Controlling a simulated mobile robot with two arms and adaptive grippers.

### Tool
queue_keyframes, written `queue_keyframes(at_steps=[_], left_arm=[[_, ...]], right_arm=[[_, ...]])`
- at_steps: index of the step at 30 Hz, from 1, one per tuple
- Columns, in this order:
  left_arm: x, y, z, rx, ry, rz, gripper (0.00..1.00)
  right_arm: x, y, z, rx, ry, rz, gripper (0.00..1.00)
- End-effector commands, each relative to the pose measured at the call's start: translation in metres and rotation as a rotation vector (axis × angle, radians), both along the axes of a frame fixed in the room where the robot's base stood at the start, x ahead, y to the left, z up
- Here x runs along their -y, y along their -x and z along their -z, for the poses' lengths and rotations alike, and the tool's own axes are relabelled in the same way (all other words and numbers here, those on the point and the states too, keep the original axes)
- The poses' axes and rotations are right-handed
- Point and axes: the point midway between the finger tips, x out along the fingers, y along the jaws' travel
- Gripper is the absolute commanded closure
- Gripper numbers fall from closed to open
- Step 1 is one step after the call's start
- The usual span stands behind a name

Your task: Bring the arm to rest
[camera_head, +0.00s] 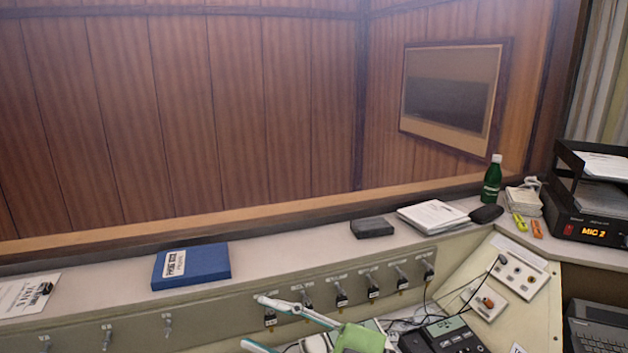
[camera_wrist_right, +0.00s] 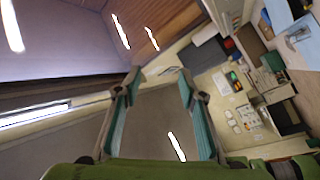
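My right gripper (camera_head: 256,321) reaches in at the bottom middle of the head view, in front of the console's panel of toggle switches. Its green body (camera_head: 360,340) is cut off by the lower edge. Its two pale fingers point left and stand well apart. In the right wrist view the teal-padded fingers of the right gripper (camera_wrist_right: 158,78) are spread with nothing between them. I cannot tell how far the fingers are from the panel. My left gripper is in neither view.
A blue binder (camera_head: 191,266), a dark box (camera_head: 372,228), papers (camera_head: 433,216) and a green bottle (camera_head: 492,179) rest on the ledge. A black desk unit (camera_head: 452,336) with cables is right of the gripper. A tray rack and "MIC 2" unit (camera_head: 592,229) stand far right.

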Motion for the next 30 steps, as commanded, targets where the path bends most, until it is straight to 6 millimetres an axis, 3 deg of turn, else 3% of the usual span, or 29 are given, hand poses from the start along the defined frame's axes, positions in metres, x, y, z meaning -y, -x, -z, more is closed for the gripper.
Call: queue_keyframes(at_steps=[3,7,11,14,18,21,24,30], left_arm=[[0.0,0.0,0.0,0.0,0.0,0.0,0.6],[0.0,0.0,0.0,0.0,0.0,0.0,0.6],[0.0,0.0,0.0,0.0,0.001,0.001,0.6],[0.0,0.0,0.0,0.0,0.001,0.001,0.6],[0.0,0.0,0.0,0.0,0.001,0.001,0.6],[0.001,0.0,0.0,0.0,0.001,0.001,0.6],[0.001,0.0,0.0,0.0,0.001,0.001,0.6],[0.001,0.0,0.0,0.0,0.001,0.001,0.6]], right_arm=[[0.037,-0.023,-0.033,-0.036,-0.23,0.216,0.63],[0.098,-0.052,-0.035,-0.131,-0.398,0.497,0.63],[0.165,-0.071,0.0,-0.291,-0.47,0.789,0.63],[0.212,-0.07,0.049,-0.455,-0.457,1.0,0.63],[0.261,-0.04,0.136,-0.732,-0.345,1.243,0.63],[0.281,0.001,0.197,-0.942,-0.21,1.356,0.63],[0.288,0.048,0.245,-1.132,-0.063,1.409,0.63],[0.285,0.133,0.299,-1.406,0.191,1.401,0.63]])
